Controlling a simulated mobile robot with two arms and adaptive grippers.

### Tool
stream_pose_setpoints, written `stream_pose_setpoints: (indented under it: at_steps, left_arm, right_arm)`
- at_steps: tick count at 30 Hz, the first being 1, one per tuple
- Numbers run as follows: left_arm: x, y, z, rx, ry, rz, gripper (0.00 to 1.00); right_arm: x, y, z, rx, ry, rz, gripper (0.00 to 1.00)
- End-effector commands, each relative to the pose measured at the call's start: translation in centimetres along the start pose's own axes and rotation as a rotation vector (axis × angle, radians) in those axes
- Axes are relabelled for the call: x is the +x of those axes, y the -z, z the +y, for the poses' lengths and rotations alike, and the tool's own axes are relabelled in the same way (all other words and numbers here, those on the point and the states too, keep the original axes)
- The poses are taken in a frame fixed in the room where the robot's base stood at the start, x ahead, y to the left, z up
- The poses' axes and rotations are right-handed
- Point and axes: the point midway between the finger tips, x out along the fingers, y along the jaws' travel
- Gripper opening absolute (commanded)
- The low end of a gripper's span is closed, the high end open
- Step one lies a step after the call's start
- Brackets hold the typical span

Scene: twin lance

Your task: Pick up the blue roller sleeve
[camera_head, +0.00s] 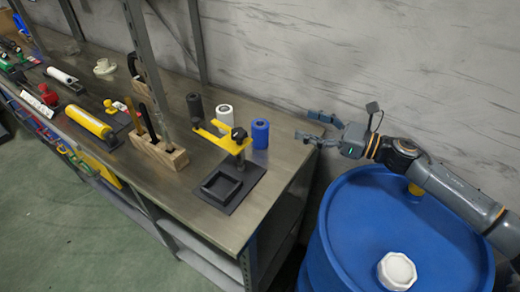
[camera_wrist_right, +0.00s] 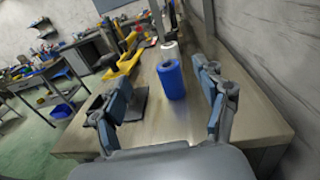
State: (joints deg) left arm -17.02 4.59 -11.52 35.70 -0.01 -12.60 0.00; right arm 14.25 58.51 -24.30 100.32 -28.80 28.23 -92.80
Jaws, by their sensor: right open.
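The blue roller sleeve (camera_head: 260,134) stands upright near the right end of the workbench (camera_head: 225,225). It also shows in the right wrist view (camera_wrist_right: 171,80), between and beyond the open fingers. My right gripper (camera_head: 308,126) is open and empty, to the right of the sleeve and apart from it, by the bench's right edge. The right wrist view shows its two fingers (camera_wrist_right: 165,118) spread wide. My left gripper is not in either view.
A white sleeve (camera_head: 224,114) and a dark sleeve (camera_head: 194,106) stand left of the blue one. A yellow clamp-like tool (camera_head: 222,136) stands close by, above a black tray (camera_head: 222,187). A blue drum (camera_head: 345,220) stands under my right arm. A wall (camera_head: 350,60) runs behind the bench.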

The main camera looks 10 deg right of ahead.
Motion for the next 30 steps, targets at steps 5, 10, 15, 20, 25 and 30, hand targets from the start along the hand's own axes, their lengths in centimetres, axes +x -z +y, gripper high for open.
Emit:
stream_pose_setpoints:
  at_steps: [5,10,15,20,25,30]
  left_arm:
    - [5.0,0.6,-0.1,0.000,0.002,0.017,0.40]
    - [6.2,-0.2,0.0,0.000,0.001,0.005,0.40]
    - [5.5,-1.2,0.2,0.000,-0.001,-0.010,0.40]
    - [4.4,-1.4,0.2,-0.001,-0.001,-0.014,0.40]
    - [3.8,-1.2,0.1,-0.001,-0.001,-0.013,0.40]
    - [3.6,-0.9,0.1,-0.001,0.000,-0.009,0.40]
  right_arm:
    - [0.0,5.0,0.0,0.000,0.000,0.000,0.73]
    - [0.1,6.2,0.0,-0.001,0.000,-0.001,0.73]
    - [1.6,5.8,-0.1,0.001,0.000,-0.004,0.73]
    - [4.7,5.6,0.0,0.000,-0.001,-0.005,0.73]
    - [7.4,5.8,0.0,0.000,-0.001,-0.003,0.73]
    - [8.5,6.0,0.0,0.000,0.000,-0.001,0.73]
